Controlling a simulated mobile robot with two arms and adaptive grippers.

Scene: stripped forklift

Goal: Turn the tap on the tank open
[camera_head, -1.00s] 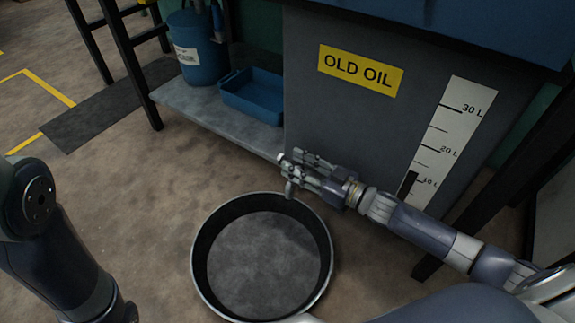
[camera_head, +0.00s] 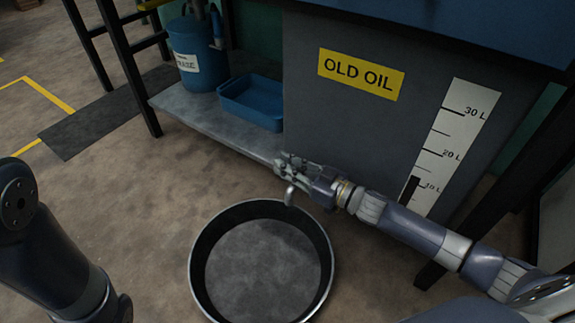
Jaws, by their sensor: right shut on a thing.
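The grey tank (camera_head: 320,125) carries a yellow "OLD OIL" label (camera_head: 361,75). The pale curved spout of the tap (camera_head: 290,197) hangs at the tank's lower left corner. My right gripper (camera_head: 283,166) is at the tap, just above the spout, and is shut on it. Its fingers hide the tap's handle and body, so I cannot tell how the handle stands. My left arm (camera_head: 65,255) is at the lower left, with its gripper outside the view.
A round dark pan (camera_head: 204,235) stands on the floor below the spout, with no liquid visible in it. A white level scale (camera_head: 458,130) is on the tank. A blue tray (camera_head: 252,103) and a blue canister (camera_head: 201,70) stand on a low shelf (camera_head: 190,112).

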